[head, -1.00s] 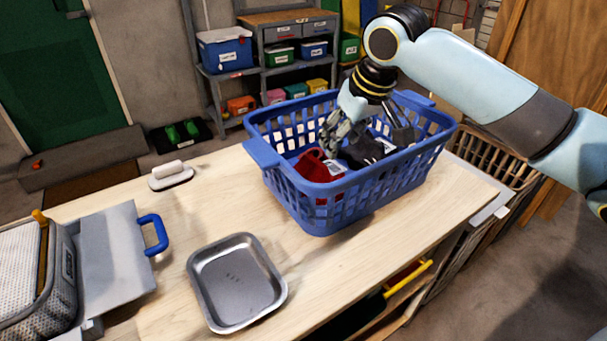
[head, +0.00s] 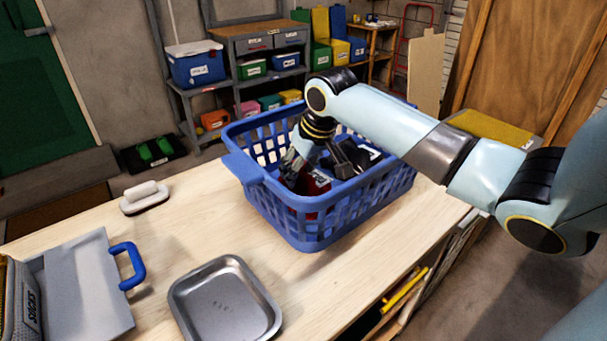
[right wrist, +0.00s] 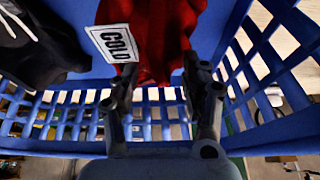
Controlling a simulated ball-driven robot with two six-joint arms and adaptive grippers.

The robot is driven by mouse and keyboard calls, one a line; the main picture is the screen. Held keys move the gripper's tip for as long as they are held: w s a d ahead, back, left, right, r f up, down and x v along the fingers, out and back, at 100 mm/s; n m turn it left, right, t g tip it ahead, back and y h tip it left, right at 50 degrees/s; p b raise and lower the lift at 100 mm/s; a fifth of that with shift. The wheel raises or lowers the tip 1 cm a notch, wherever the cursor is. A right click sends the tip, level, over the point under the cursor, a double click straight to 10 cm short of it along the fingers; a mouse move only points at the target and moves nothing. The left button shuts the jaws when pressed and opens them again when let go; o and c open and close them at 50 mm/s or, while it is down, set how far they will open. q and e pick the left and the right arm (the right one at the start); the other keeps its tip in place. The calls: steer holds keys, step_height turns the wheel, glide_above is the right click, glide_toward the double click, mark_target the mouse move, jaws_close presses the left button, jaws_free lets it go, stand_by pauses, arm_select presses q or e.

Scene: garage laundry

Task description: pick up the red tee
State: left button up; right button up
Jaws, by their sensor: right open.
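The red tee (head: 318,184) lies crumpled inside the blue laundry basket (head: 305,236) on the table, partly hidden by the basket wall and my right gripper. My right gripper (head: 290,168) is lowered into the basket at the tee. In the right wrist view, the red tee (right wrist: 160,42) lies ahead of the open fingers of my right gripper (right wrist: 160,72), mostly between and beyond them. I cannot tell whether the fingers touch it. My left gripper is out of view.
A dark garment (right wrist: 40,45) lies beside the tee in the basket. A white card reading COLD (right wrist: 113,42) overlaps the tee's left edge. A metal tray (head: 226,305) and a white-handled brush (head: 144,197) stand on the table. A blue handle (head: 130,265) sticks out at left.

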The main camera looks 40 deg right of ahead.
steer(key=shift+w+f, duration=0.1)
steer(key=shift+f, duration=0.15)
jaws_close()
steer(key=shift+r, duration=0.1)
stand_by(0.4)
